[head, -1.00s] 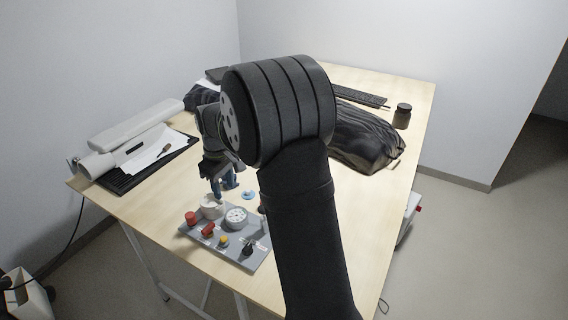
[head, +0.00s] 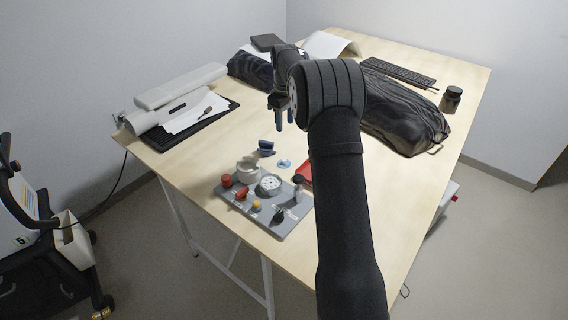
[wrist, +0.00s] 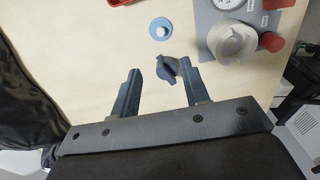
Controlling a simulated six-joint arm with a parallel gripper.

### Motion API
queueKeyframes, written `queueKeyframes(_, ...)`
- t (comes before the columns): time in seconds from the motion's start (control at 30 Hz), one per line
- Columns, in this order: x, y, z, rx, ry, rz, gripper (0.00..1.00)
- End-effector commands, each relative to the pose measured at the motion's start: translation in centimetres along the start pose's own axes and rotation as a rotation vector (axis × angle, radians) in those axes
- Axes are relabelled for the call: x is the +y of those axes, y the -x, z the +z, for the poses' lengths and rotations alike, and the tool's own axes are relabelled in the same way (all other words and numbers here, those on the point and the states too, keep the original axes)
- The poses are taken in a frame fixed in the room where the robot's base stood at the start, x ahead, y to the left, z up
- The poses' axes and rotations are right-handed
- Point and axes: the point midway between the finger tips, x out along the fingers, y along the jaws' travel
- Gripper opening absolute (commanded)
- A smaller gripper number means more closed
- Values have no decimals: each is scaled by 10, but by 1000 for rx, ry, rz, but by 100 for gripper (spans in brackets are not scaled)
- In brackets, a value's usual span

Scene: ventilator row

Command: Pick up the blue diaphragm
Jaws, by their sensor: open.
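The blue diaphragm (head: 284,163) is a small light-blue disc with a white centre, lying flat on the table behind the grey board. It also shows in the wrist view (wrist: 161,28) near the top, beyond my fingertips. My gripper (head: 284,114) is open and empty, raised above the table. In the wrist view, its two fingers (wrist: 160,67) are spread wide. A dark blue knobbed part (wrist: 166,68) appears between the fingertips there, below them on the table; it also shows in the head view (head: 266,147), left of the diaphragm.
The grey board (head: 290,222) holds a white cup (head: 247,172), a round white part (head: 270,184), and red, yellow and black pieces. A red tray (head: 305,174) is partly hidden behind my arm. A black bag (head: 405,115) lies on the right. The table left of the board is clear.

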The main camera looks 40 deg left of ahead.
Motion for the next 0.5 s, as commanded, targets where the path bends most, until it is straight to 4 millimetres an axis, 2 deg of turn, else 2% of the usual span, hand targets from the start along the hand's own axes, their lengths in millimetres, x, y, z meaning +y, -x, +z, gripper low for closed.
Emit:
queueKeyframes(0.3,-2,-71,0,-4,1,-3,42)
queueKeyframes(0.5,-1,-101,0,-2,1,-2,42)
